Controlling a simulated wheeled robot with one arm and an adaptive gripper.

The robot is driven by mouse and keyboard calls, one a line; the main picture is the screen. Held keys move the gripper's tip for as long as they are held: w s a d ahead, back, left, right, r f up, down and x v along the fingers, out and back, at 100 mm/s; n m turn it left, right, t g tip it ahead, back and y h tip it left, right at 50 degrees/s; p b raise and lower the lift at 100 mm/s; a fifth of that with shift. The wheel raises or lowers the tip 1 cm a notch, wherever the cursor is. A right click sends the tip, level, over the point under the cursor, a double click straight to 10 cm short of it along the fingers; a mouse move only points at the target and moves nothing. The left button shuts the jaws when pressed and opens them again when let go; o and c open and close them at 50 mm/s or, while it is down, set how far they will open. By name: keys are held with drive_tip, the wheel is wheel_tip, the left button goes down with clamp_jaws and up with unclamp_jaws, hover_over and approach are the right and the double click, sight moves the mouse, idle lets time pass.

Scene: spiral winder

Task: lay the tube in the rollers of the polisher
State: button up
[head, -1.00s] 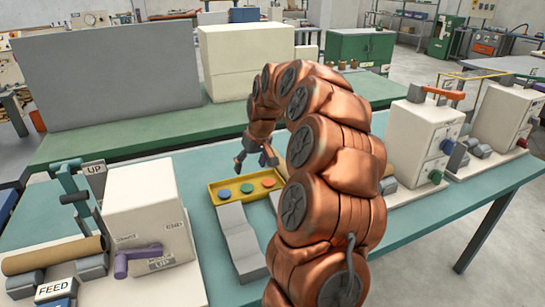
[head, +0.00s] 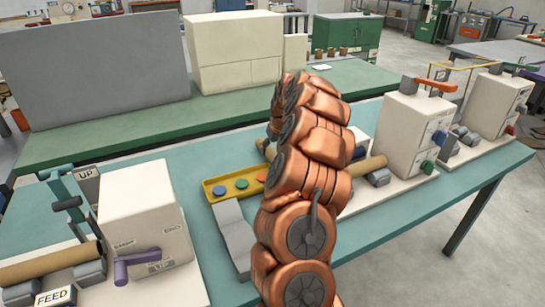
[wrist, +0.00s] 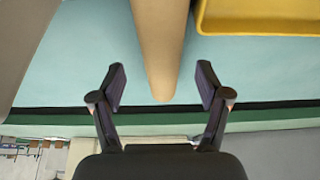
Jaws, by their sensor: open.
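In the wrist view a plain tan tube (wrist: 162,50) runs down from the top edge, and its near end lies between the two spread fingers of my gripper (wrist: 160,76). I see a gap on both sides of the tube. In the head view my arm hides most of the gripper; a tan end (head: 265,149) shows just left of the arm. A tan tube (head: 372,165) also shows right of the arm, by the grey rollers (head: 379,178) of the middle white machine (head: 408,130). I cannot tell whether these are one tube, or which machine is the polisher.
A yellow tray (head: 211,191) with coloured discs lies left of my arm; it also shows in the wrist view (wrist: 260,18). A left white machine (head: 140,215) has another tube (head: 45,262) on rollers and a FEED sign (head: 52,297). A green bench (head: 130,140) stands behind.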

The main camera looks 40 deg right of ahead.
sight(273, 152)
drive_tip(key=shift+a+p+x, duration=0.2)
drive_tip(key=shift+p+x, duration=0.15)
drive_tip(key=shift+x, duration=1.45)
drive_tip(key=shift+s, duration=0.15)
drive_tip(key=shift+c, duration=0.5)
drive_tip(key=c, duration=1.3)
wheel_tip(273, 152, up, 10)
drive_tip(key=shift+f+b, duration=0.1)
drive_tip(key=shift+b, duration=0.75)
